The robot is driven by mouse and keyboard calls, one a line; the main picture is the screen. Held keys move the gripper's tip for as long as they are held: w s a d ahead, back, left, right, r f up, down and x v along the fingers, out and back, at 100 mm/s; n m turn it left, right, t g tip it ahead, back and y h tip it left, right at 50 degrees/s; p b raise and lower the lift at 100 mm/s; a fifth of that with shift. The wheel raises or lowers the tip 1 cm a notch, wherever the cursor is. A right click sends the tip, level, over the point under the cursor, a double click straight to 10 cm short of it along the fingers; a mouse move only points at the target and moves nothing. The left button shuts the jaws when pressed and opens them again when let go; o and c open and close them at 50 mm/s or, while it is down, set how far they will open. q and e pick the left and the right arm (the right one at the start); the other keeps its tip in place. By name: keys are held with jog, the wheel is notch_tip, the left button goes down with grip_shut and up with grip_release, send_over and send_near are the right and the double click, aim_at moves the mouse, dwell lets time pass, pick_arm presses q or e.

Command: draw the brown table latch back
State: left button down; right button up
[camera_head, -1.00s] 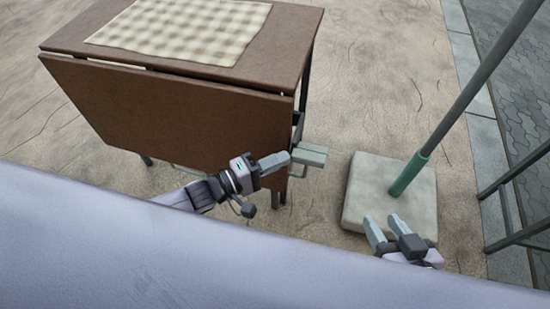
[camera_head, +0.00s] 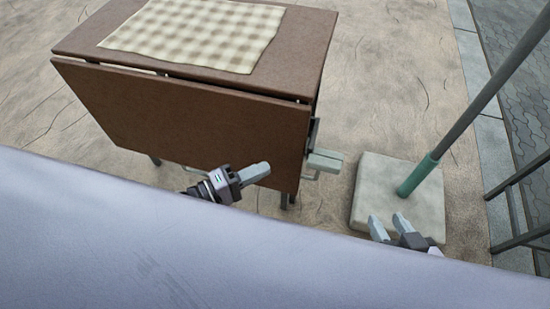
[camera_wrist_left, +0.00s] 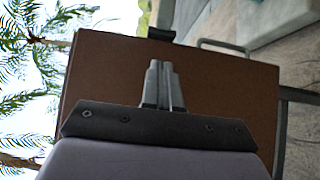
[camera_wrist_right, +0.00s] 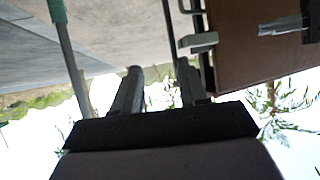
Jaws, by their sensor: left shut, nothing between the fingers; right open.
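The brown table (camera_head: 180,115) stands at the upper left of the head view, its front leaf hanging down. A pale grey-green latch bar (camera_head: 325,162) with a thin wire handle sticks out at the table's right end. It also shows in the right wrist view (camera_wrist_right: 200,42). My left gripper (camera_head: 262,170) is shut and empty in front of the hanging leaf, left of the latch and apart from it. In the left wrist view its closed fingers (camera_wrist_left: 160,85) lie against the brown panel in the picture. My right gripper (camera_head: 388,225) is open and empty near the stone base, right of the latch.
A checked cloth (camera_head: 195,33) lies on the tabletop. A square stone base (camera_head: 385,200) holds a slanting pole (camera_head: 465,125) right of the latch. A dark metal frame (camera_head: 520,240) stands at the right edge. Paved ground lies open behind.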

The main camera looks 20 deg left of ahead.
pick_arm(q)
jog(key=v, duration=0.5)
jog(key=shift+p, duration=0.3)
pick_arm(e)
jog(key=shift+s+d+f, duration=0.3)
jog(key=shift+d+f, duration=0.15)
jog(key=shift+d, duration=0.05)
